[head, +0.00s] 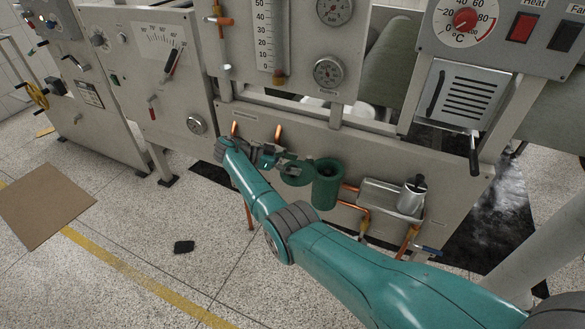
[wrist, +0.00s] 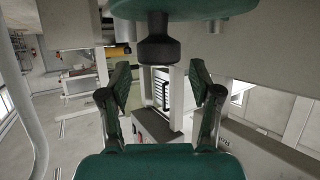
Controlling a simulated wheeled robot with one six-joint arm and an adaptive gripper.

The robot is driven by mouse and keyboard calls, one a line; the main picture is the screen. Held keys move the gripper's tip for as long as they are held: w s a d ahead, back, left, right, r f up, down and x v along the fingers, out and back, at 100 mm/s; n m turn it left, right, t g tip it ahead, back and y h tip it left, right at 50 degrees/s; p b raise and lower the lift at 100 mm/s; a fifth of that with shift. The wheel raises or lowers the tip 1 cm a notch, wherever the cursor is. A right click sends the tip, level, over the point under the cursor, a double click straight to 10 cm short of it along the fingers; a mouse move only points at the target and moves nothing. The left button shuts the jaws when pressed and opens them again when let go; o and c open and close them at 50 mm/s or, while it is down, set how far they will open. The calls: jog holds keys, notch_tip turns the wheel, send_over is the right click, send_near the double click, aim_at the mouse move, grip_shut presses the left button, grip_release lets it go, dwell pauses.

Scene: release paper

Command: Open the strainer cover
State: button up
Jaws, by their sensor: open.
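The strainer (head: 327,188) is a green upright cylinder on the front of the machine in the head view. Its dark round mouth shows at the top. The green round strainer cover (head: 297,174) sits to the left of the mouth, swung aside from it. My gripper (head: 274,157) is just left of the cover. In the wrist view my gripper (wrist: 161,76) has its two fingers spread with nothing between them. A dark knob (wrist: 157,48) hangs below a green disc (wrist: 190,8), likely the cover, above the fingertips. Whether a finger touches the cover cannot be told.
Copper pipes (head: 352,206) and a metal valve block (head: 388,197) are right of the strainer. The machine panel (head: 262,120) stands close behind my gripper.

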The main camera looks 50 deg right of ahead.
notch_tip(320, 180, up, 8)
jog(key=shift+f, duration=0.1)
jog(key=shift+a, duration=0.1)
dwell(0.7)
